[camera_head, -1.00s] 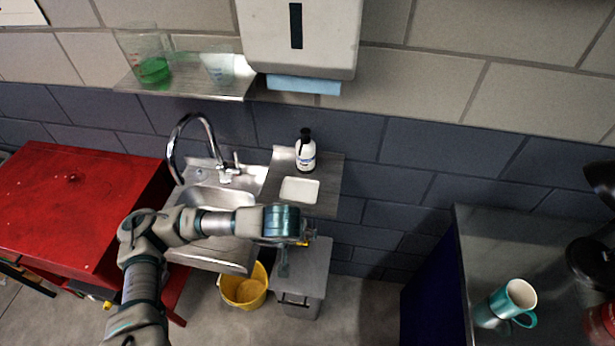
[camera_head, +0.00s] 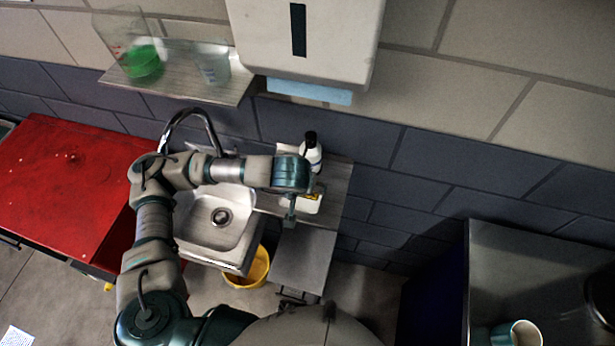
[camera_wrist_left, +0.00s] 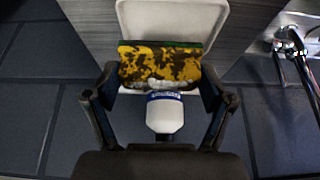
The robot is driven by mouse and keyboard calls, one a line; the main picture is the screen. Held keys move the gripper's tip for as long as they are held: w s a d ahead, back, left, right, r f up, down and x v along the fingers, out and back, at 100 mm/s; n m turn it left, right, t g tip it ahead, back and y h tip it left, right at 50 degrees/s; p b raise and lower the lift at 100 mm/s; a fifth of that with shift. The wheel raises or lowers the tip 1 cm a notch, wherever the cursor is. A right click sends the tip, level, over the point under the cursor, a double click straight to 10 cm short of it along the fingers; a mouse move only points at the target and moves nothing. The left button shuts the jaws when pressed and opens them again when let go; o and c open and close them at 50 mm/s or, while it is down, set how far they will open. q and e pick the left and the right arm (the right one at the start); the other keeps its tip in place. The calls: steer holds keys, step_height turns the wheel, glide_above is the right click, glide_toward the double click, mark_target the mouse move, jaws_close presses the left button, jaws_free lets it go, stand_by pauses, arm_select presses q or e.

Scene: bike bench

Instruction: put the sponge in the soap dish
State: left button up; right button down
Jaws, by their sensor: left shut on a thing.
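The sponge, yellow with dark patches and a green edge, is between the fingers of my left gripper (camera_wrist_left: 160,78) in the left wrist view (camera_wrist_left: 160,62). In the head view a bit of the yellow sponge (camera_head: 314,196) shows beside my left gripper (camera_head: 310,189), which is shut on it. The white soap dish (camera_head: 300,206) is on the grey shelf by the sink, partly hidden by my wrist. In the left wrist view the dish (camera_wrist_left: 178,18) lies behind the sponge. I cannot tell whether the sponge touches it. My right gripper is not in view.
A white bottle with a black cap (camera_head: 311,152) stands on the shelf (camera_head: 336,182) close to my gripper. The sink (camera_head: 212,232) with its curved tap (camera_head: 188,116) is to the left. A paper dispenser (camera_head: 305,40) hangs above. A yellow bucket (camera_head: 250,270) is below.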

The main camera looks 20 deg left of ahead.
arm_select(q)
steer(key=f, duration=0.1)
steer(key=a+f, duration=0.1)
steer(key=f, duration=0.1)
steer(key=shift+s+a+f+b, duration=0.2)
steer(key=shift+s+a+b, duration=0.1)
steer(key=shift+s, duration=0.1)
steer(key=shift+w+a+f, duration=0.15)
steer(key=shift+w, duration=0.2)
steer(key=o, duration=0.9)
steer(key=shift+o, duration=0.3)
steer(key=shift+s+d, duration=0.15)
steer(key=shift+d, duration=0.45)
steer(key=shift+r, duration=0.3)
steer(key=p+v, duration=0.3)
steer(key=v, duration=0.8)
steer(key=shift+s+a+r+p, duration=0.2)
steer(key=shift+r+p, duration=0.1)
steer(key=shift+p, duration=0.1)
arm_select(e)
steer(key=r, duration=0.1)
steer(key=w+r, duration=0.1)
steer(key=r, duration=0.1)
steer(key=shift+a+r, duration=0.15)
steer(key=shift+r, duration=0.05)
